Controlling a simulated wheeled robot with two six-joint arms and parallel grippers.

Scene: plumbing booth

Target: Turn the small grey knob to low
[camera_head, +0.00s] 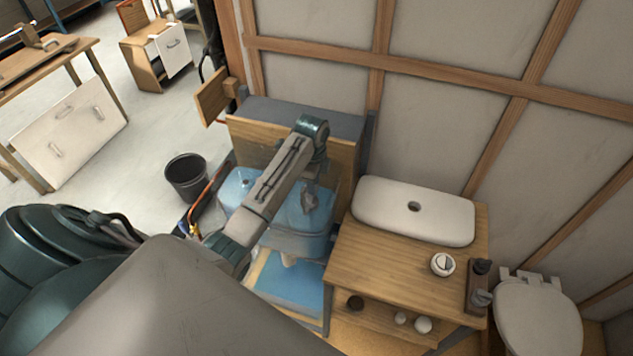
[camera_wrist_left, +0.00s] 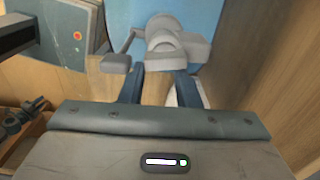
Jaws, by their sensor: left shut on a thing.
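The small grey knob (camera_wrist_left: 165,42) is in the left wrist view, a rounded grey fitting with blocky side parts in front of a blue surface. My left gripper (camera_wrist_left: 160,74) has its two dark fingers apart at the near end of this fitting, shut on it. In the head view my left arm reaches over the blue basin unit, and my left gripper (camera_head: 309,200) points down there. The knob cannot be made out in the head view, and its setting cannot be read. My right gripper is not in view.
A wooden stand with a white basin (camera_head: 414,210) is to the right, with a toilet (camera_head: 535,315) beyond it. A black bucket (camera_head: 187,176) stands on the floor at left. In the wrist view, a grey panel with a red dot (camera_wrist_left: 77,36) is close at left.

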